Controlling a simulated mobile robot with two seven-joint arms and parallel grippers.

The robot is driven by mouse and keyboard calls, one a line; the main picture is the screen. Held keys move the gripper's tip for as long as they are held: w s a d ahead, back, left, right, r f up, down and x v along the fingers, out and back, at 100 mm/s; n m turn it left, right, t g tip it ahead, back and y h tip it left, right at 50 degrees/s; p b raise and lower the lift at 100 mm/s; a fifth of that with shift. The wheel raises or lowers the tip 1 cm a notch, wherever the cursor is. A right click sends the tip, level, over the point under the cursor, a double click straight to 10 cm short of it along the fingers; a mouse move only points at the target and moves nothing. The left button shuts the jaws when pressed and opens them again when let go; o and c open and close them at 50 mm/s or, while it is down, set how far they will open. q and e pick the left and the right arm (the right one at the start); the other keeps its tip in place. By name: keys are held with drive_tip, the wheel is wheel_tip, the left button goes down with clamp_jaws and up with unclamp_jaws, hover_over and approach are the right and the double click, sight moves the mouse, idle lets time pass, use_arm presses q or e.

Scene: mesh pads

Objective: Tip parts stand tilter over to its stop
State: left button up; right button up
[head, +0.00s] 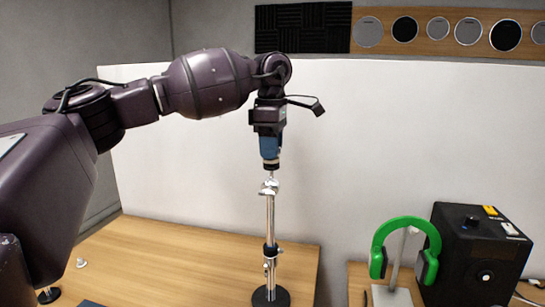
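The parts stand (270,225) is a slim chrome pole on a round black base (270,297), upright near the right edge of the left table. A dark collar with small fittings sits partway up the pole. The tilter head (269,187) is the small metal piece at the pole's top. My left gripper (271,165) points straight down just above this head, its blue and black tip close to it. I cannot tell whether it touches or holds the thin piece under it, nor whether its fingers are open. My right gripper is not in view.
The left wooden table (180,265) is mostly clear, with a small pale peg (81,263) at left. A gap separates it from the right table, where green headphones (405,228) hang on a stand beside a black box (475,255). A white panel (400,130) stands behind.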

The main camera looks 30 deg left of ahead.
use_arm(q)
drive_tip(key=shift+r, duration=0.1)
clamp_jaws()
drive_tip(key=shift+d, duration=0.15)
drive_tip(key=shift+d+y+p, duration=0.35)
drive_tip(key=shift+y+p, duration=0.15)
drive_tip(key=shift+p, duration=0.2)
drive_tip(key=shift+w+d+g+y+p, duration=0.2)
drive_tip(key=shift+d+g+y+p, duration=0.1)
drive_tip(key=shift+d+y+p, duration=0.3)
drive_tip(key=shift+w+d+f+y+p, duration=0.1)
drive_tip(key=shift+d+f+y+p, duration=0.25)
drive_tip(key=shift+y+p, duration=0.2)
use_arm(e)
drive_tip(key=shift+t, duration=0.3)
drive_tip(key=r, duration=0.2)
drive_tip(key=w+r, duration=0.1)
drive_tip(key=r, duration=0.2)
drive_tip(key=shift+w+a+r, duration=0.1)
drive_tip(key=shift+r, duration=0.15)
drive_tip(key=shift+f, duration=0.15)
